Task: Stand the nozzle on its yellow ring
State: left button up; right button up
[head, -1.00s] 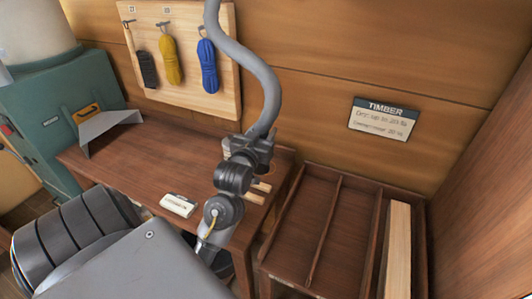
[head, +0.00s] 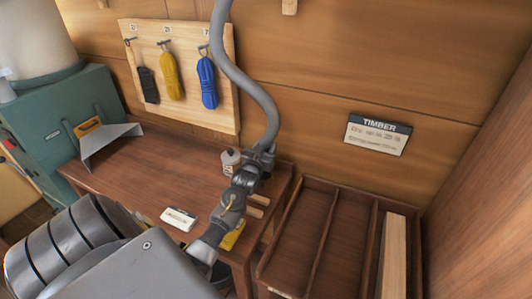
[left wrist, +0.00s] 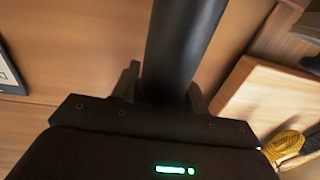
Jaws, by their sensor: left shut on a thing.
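A thick grey hose (head: 258,90) hangs from above and bends down to my left gripper (head: 262,156). My left gripper is shut on its dark end, above the right part of the bench. The left wrist view shows a dark cylinder, the nozzle (left wrist: 182,45), between the fingers (left wrist: 162,88); its far end is out of that view. A yellow patch (head: 233,235) shows at the bench's front right, partly behind my arm. I cannot tell whether it is the yellow ring. My right gripper is out of view.
The wooden bench (head: 155,180) holds a grey angled chute (head: 108,140), a white label (head: 178,218) and a small pale jar (head: 230,162) close to the gripper. A timber rack (head: 320,240) stands right. Coiled ropes (head: 170,75) hang on a wall board.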

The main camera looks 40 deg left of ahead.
pick_arm(q)
jog(key=shift+w+a+f, duration=0.15)
jog(key=shift+w+f, duration=0.05)
notch_tip(320, 180, down, 2)
jog(key=shift+f+p, duration=0.1)
jog(key=shift+p, duration=0.7)
jog(key=shift+f, duration=0.5)
jog(key=o, duration=1.4)
jog(key=shift+s, duration=0.1)
